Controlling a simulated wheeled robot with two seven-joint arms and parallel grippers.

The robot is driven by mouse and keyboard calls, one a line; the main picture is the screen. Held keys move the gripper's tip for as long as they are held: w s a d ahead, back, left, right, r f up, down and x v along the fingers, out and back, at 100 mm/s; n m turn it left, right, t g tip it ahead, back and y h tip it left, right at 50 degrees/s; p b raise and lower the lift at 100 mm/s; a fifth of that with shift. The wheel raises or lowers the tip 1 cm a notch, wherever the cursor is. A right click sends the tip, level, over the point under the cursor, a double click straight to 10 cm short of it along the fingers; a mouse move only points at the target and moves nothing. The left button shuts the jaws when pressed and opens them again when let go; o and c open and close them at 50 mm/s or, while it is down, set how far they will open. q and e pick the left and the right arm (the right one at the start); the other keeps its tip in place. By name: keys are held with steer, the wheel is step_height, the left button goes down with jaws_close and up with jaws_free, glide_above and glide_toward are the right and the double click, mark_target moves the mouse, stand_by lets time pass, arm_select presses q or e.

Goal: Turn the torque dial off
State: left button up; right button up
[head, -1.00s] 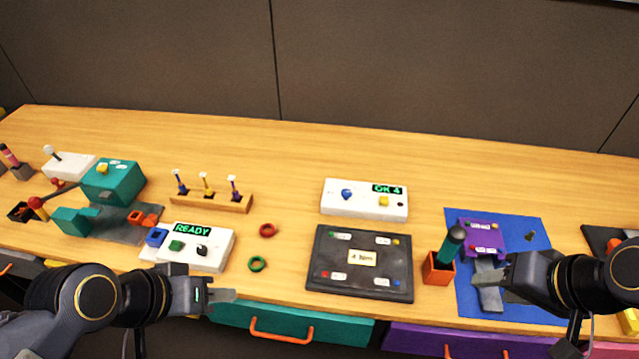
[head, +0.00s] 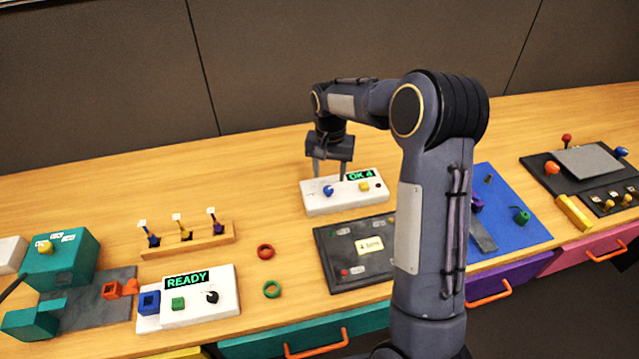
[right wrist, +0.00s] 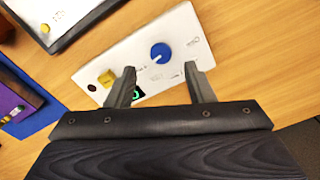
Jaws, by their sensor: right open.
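A white panel (head: 318,203) with a blue dial (head: 328,190), a yellow button (head: 364,186) and a green "OK 4" display (head: 360,175) stands at the back middle of the bench. The blue dial also shows in the right wrist view (right wrist: 161,53), with a pale pointer mark; its small printed labels are too blurred to read. My right gripper (head: 330,174) points down over this panel, open and empty. In the right wrist view its fingers (right wrist: 160,76) are spread, with the dial beyond and between them, apart from both. One finger partly hides the display. My left gripper is out of view.
A dark panel (head: 334,277) lies in front, partly hidden by my right arm. A white "READY" panel (head: 222,293) with a black knob (head: 211,297) stands front left. The wood behind the panels is clear.

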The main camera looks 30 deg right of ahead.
mark_target(328, 189)
step_height(328, 189, down, 5)
stand_by(0.3)
steer(key=c, duration=1)
